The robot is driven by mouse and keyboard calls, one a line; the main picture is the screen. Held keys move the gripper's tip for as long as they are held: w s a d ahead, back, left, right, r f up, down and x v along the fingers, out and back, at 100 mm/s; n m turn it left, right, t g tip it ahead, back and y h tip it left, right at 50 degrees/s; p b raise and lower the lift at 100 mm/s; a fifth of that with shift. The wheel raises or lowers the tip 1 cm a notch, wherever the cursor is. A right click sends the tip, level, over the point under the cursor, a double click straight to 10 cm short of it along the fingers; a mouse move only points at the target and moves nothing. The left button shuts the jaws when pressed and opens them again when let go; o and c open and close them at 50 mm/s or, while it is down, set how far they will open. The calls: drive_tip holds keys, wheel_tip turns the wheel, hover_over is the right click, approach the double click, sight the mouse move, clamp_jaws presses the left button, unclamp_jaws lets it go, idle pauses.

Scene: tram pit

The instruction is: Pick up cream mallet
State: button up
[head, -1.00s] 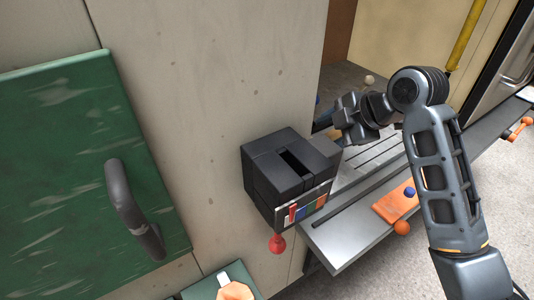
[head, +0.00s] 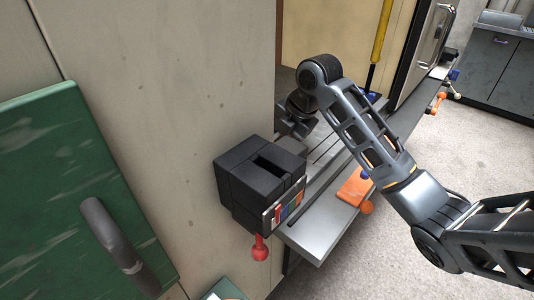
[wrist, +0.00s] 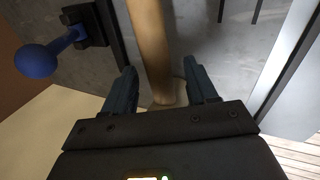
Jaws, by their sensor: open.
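A tan, cream-coloured rounded bar (wrist: 150,45), which looks like the cream mallet's handle, runs down the wrist view between my fingers. Its lower end flares out near the gripper body. My gripper (wrist: 158,75) is open, with one finger on each side of the bar. I cannot tell whether either finger touches it. In the head view my gripper is hidden behind the arm and near the black box, and the mallet cannot be made out there.
A black slotted box (head: 262,170) with a red knob (head: 260,248) stands at the bench's near end. The grey bench (head: 310,235) carries an orange block (head: 354,187). A blue ball-ended lever (wrist: 38,60) is left of the bar. A wall and green panel (head: 85,170) are left.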

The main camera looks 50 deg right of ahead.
drive_tip(key=shift+x, duration=0.95)
drive_tip(key=shift+r, duration=0.1)
clamp_jaws()
